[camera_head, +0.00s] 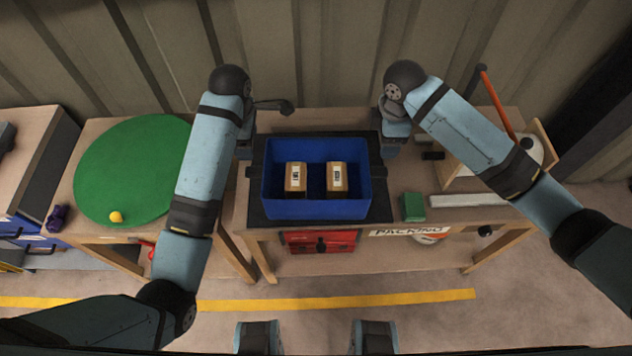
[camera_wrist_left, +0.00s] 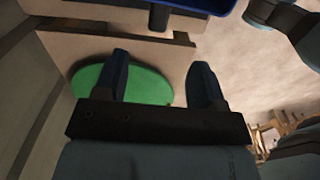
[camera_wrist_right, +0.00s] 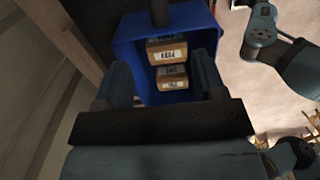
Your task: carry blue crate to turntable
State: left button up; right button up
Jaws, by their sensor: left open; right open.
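The blue crate (camera_head: 328,211) sits upright on a black mat (camera_head: 262,212) on the middle bench, with two small labelled cardboard boxes (camera_head: 296,178) inside. A dark handle sticks out at each side. The green turntable (camera_head: 130,170) lies flat on the bench to the left. My left gripper (camera_head: 244,148) is open and empty by the crate's left side, partly hidden by its arm; the left wrist view shows its spread fingers (camera_wrist_left: 158,75). My right gripper (camera_head: 395,148) is open by the crate's right side; in the right wrist view the crate (camera_wrist_right: 126,45) lies beyond its fingers.
A small yellow object (camera_head: 116,217) sits on the turntable's front edge. A green block (camera_head: 413,206) and a pale bar (camera_head: 468,200) lie right of the crate. A red drawer box (camera_head: 320,241) is under the bench. A gap separates the two benches. The floor in front is clear.

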aim_at(255, 170)
pick_arm(q)
notch_tip(255, 170, down, 14)
pick_arm(e)
notch_tip(255, 170, down, 14)
jog(key=shift+r, duration=0.1)
pick_arm(q)
jog(key=shift+c, duration=0.2)
pick_arm(e)
jog(key=shift+c, duration=0.2)
pick_arm(q)
grip_shut()
pick_arm(e)
grip_shut()
pick_arm(q)
jog(key=shift+r, duration=0.1)
pick_arm(e)
jog(key=shift+w, duration=0.1)
